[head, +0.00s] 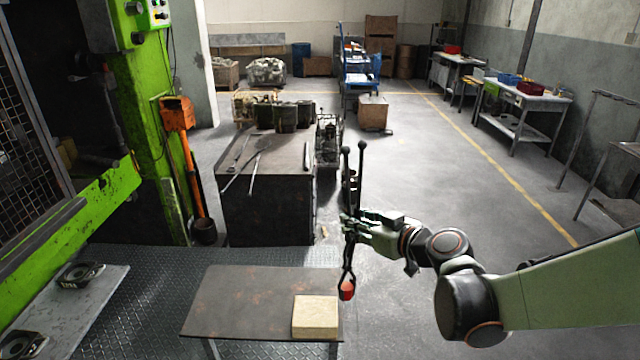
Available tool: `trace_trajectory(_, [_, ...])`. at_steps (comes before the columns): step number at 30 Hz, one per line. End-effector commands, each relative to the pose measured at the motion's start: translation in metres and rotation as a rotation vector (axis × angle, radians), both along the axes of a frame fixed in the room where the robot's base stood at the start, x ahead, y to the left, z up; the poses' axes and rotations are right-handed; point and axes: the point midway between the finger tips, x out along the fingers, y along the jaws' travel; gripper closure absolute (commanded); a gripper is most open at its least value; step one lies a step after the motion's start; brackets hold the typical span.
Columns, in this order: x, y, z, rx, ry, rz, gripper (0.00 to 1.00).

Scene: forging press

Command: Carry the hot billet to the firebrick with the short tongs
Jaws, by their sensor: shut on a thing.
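My gripper (358,226) is shut on the short tongs (347,254), which hang nearly upright with their two ball-ended handles pointing up. The jaws of the tongs hold the hot billet (347,290), a small glowing orange-red piece, at their lower end. The billet appears just right of the firebrick (315,316) in the picture; its height above the table level is hard to tell. The firebrick is a pale yellow block lying at the right end of a low brown metal table (240,300). Its top is bare.
A dark steel block table (268,215) with other tongs (256,165) on top stands behind. The green press (140,130) is at left, with an orange-handled tool (190,165) beside it. A grey bench (85,310) is at lower left. Open floor lies to the right.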

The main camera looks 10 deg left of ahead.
Motion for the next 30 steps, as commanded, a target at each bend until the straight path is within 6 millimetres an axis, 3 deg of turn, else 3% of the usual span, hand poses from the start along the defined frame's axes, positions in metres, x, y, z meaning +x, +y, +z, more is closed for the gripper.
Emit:
trace_trajectory(1, [-0.005, 0.02, 0.02, 0.002, 0.0, 0.037, 1.0])
trace_trajectory(3, [-0.01, 0.041, 0.034, 0.002, -0.002, 0.079, 1.0])
trace_trajectory(9, [-0.022, 0.077, 0.057, 0.004, -0.003, 0.152, 1.0])
trace_trajectory(17, [-0.025, 0.084, 0.057, 0.005, -0.004, 0.168, 1.0])
trace_trajectory(30, [-0.025, 0.084, 0.025, 0.005, -0.004, 0.167, 1.0])
